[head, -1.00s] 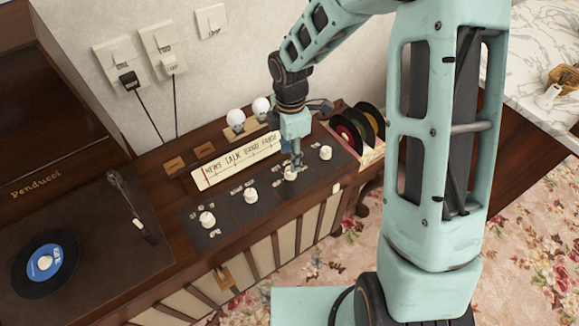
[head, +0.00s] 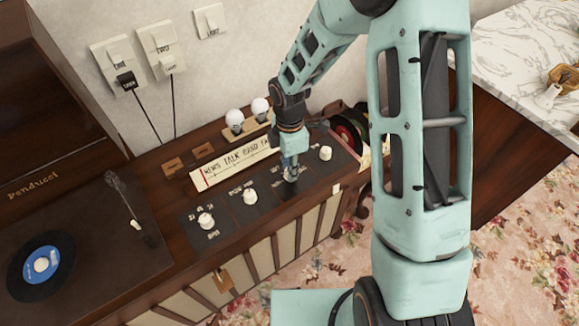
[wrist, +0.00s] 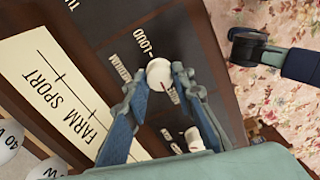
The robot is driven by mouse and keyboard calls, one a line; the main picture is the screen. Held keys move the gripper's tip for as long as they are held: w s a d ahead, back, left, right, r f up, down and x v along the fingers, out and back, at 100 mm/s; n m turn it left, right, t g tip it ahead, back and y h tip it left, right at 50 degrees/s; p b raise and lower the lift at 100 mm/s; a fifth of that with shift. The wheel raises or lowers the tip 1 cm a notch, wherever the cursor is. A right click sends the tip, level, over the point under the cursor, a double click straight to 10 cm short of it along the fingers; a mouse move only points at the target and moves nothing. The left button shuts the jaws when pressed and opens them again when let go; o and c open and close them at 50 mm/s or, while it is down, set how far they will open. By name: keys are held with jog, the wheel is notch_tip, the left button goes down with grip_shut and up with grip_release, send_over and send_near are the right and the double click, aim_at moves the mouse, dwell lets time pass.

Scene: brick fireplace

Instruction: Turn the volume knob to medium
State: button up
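The volume knob (wrist: 159,72) is round and white, on a dark panel by the labels LOUD (wrist: 145,39) and MEDIUM (wrist: 118,69). A small red mark shows at its lower right in the wrist view. My gripper (wrist: 162,75) has a fingertip on each side of the knob, very close to it; I cannot tell whether both touch it. The left finger hides part of the panel below MEDIUM. In the head view my gripper (head: 291,173) points down at the panel and hides this knob.
Other white knobs (head: 250,196) (head: 206,221) (head: 325,153) stand on the same panel. Behind are a station strip (head: 232,163) and two bulbs (head: 235,120) (head: 260,109). A record player (head: 75,230) is at left, and upright records (head: 350,132) stand at right.

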grip_shut()
jog(key=m+b, duration=0.1)
jog(key=m, duration=0.4)
jog(key=shift+m, duration=0.4)
jog(key=m+b, duration=0.2)
jog(key=m, duration=1)
jog(key=shift+m+b, duration=0.3)
jog(key=shift+b, duration=0.05)
jog(key=m, duration=0.5)
jog(key=shift+m, duration=0.3)
